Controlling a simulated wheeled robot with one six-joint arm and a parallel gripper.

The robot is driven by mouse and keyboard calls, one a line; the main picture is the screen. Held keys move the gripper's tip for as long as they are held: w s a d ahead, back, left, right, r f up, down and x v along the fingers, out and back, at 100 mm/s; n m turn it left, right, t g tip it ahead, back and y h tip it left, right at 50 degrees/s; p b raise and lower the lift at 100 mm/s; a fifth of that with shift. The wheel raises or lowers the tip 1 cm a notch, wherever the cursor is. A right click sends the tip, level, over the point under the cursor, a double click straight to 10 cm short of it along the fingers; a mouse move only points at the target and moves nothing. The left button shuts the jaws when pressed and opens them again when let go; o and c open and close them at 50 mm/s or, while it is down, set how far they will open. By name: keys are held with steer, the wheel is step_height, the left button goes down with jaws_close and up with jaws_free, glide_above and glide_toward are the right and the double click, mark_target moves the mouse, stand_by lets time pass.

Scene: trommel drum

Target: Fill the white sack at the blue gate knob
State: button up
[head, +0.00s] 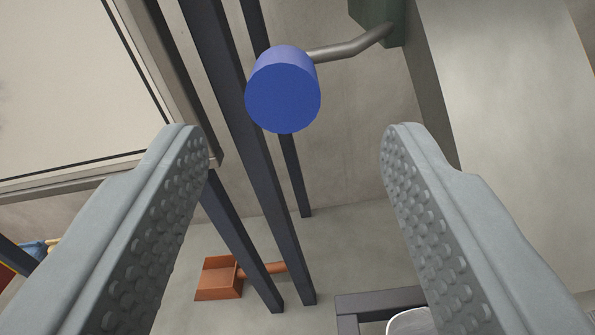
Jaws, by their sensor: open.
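The blue gate knob (284,92) is a blue cylinder on the end of a bent grey metal rod (350,48) that comes from a dark green block at the top. My gripper (294,140) is open and empty. Its two grey studded fingers stand wide apart, and the knob shows between and above the fingertips, not gripped. A rounded white thing (410,322) shows in part at the bottom edge, inside a dark frame; I cannot tell whether it is the white sack.
Dark posts (250,150) run down behind the knob. A dark frame (378,302) stands at the bottom. An orange-brown dustpan or shovel (218,279) lies on the grey floor. A pale panel (60,90) is at the left, and a grey chute-like surface (510,110) is at the right.

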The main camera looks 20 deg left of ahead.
steer(key=v, duration=1)
steer(key=shift+s, duration=0.3)
steer(key=shift+d, duration=0.1)
steer(key=shift+r, duration=0.1)
steer(key=s+d+r+h, duration=0.1)
steer(key=s+d, duration=0.5)
steer(key=s, duration=0.4)
steer(key=s+d+r+h, duration=0.2)
steer(key=s+d, duration=0.4)
steer(key=s, duration=0.4)
steer(key=s+d+r+m+h, duration=0.1)
steer(key=s+d+h, duration=0.1)
steer(key=s+d, duration=0.5)
steer(key=s, duration=0.3)
steer(key=shift+r, duration=0.4)
